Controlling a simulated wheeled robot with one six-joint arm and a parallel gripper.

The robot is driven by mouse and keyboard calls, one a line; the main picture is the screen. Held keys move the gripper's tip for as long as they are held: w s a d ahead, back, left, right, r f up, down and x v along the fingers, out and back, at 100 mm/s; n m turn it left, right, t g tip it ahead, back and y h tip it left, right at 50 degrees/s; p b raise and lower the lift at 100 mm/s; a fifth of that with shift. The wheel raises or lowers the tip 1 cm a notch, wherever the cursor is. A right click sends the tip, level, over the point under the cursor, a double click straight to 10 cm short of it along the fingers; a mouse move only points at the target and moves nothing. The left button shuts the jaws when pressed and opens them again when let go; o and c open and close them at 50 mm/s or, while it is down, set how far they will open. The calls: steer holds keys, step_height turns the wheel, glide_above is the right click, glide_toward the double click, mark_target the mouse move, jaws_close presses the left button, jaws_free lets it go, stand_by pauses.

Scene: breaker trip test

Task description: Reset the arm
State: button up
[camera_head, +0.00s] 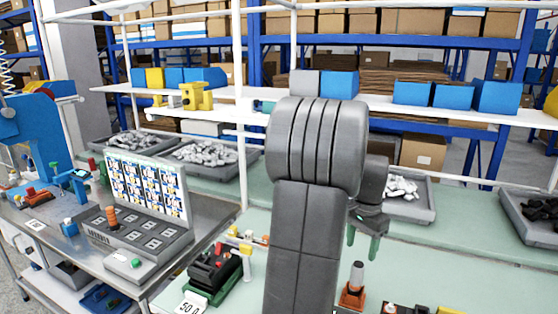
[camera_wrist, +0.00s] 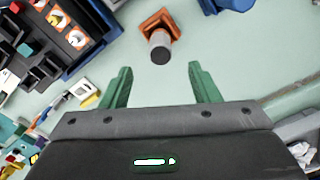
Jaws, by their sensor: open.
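My arm rises in the middle of the head view and hides part of the bench behind it. My gripper (camera_head: 364,243) hangs above the pale green bench, its green fingers pointing down. In the wrist view my gripper (camera_wrist: 157,88) has its two green fingers wide apart with nothing between them. A grey cylinder on an orange base (camera_head: 353,287) stands on the bench below and in front of the gripper. It also shows in the wrist view (camera_wrist: 159,38), beyond the fingertips and apart from them.
A black and red device on a green base (camera_head: 213,272) stands left of my arm. A display panel with a control box (camera_head: 135,232) is on the metal table at left. Grey trays of parts (camera_head: 409,212) line the bench back. A white shelf holds blue bins (camera_head: 453,97).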

mark_target(358, 265)
step_height(358, 265, down, 11)
steer(key=shift+r+p, duration=0.2)
steer(key=shift+p, duration=0.2)
steer(key=shift+r+p, duration=0.3)
steer(key=shift+r, duration=0.15)
steer(key=shift+r, duration=0.1)
